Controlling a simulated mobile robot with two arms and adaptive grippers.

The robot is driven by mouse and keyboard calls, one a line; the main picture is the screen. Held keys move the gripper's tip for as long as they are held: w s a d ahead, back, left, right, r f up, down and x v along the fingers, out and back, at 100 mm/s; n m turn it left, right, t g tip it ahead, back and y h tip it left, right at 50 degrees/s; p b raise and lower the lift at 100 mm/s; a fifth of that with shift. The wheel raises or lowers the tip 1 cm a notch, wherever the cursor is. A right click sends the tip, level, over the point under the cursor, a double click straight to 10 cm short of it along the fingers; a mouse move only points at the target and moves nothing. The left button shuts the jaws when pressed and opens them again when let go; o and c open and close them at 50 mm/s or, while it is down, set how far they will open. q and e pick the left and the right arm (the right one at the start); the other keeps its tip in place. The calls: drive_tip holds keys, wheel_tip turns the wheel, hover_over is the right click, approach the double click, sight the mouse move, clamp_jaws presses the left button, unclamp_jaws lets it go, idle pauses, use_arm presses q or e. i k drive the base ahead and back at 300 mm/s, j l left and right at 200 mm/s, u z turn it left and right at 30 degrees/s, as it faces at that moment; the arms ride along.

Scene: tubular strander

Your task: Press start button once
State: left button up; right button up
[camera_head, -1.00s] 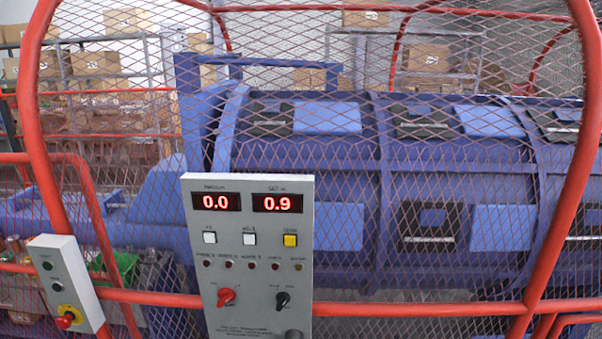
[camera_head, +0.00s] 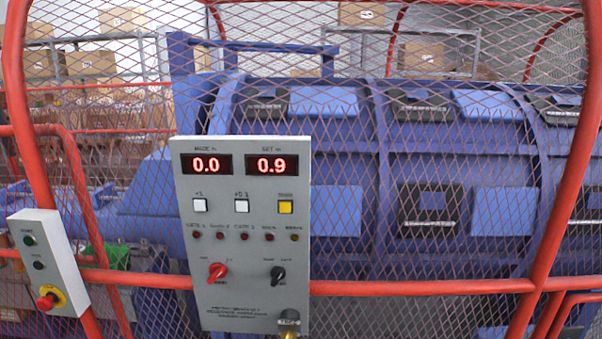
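A small grey button box (camera_head: 50,262) is fixed to the red guard frame at the lower left. It carries a green button (camera_head: 29,240) at the top, a dark button (camera_head: 39,265) below it, and a red mushroom button (camera_head: 47,299) on a yellow base. The labels beside the buttons are too small to read surely. A larger grey control panel (camera_head: 245,250) stands in the middle, with two red displays reading 0.0 and 0.9. Neither of my grippers is in view.
A red tubular frame (camera_head: 420,287) with wire mesh closes off the blue strander drum (camera_head: 340,150) behind it. The control panel has white and yellow buttons (camera_head: 286,207), a red knob (camera_head: 217,271) and a black knob (camera_head: 278,274). Cardboard boxes (camera_head: 92,63) stand on shelves behind.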

sight(28, 241)
drive_tip(key=u, duration=1.4)
